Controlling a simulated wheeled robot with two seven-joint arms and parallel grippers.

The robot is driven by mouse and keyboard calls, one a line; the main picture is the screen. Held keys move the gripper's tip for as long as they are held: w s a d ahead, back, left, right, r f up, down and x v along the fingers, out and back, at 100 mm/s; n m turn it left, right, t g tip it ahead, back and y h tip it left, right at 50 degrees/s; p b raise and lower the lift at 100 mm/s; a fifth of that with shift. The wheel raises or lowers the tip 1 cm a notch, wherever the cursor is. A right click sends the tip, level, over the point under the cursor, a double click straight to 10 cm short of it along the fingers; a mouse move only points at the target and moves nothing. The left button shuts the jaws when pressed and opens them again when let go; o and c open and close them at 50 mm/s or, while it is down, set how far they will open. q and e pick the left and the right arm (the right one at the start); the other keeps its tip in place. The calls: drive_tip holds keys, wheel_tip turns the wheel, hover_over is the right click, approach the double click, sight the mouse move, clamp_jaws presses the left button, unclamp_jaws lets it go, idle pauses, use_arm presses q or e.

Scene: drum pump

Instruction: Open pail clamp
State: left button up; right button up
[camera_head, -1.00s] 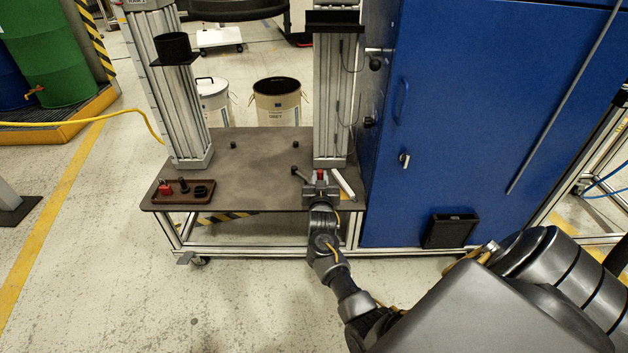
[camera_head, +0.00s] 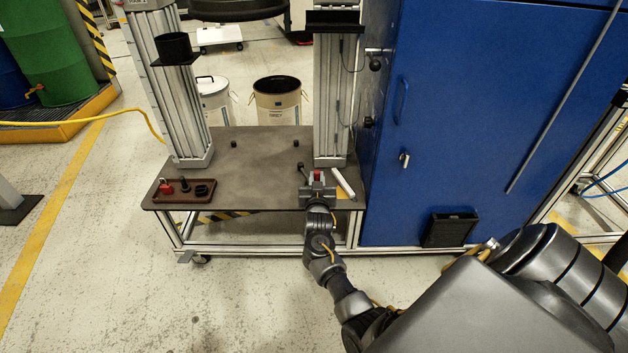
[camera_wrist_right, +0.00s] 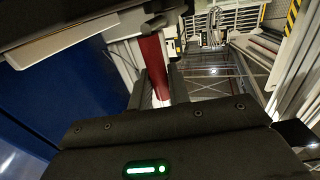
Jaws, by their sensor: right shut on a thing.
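The pail clamp sits at the front right of the brown tabletop, by the foot of the right column. Its red handle (camera_head: 317,175) shows just beyond my right gripper (camera_head: 318,182), and a dark rod with a black tip (camera_head: 301,167) sticks out to its left. In the right wrist view the red handle (camera_wrist_right: 153,62) stands between the two fingers of my right gripper (camera_wrist_right: 160,84), which is shut on it. The gripper hides most of the clamp's body. My left gripper is not in view.
The tabletop (camera_head: 245,165) is mostly clear, with two small black pegs (camera_head: 234,144) toward the back. A brown tray (camera_head: 207,197) with small parts lies front left. A tall blue cabinet (camera_head: 470,120) stands close on the right. Two pails (camera_head: 277,105) stand behind the table.

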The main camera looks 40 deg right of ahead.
drive_tip(key=shift+w+a, duration=0.3)
drive_tip(key=shift+a, duration=0.3)
drive_tip(key=shift+w+a, duration=0.1)
drive_tip(key=shift+a, duration=0.1)
drive_tip(key=o, duration=1)
drive_tip(key=shift+o, duration=0.2)
drive_tip(key=shift+d, duration=0.1)
drive_tip(key=shift+p, duration=0.3)
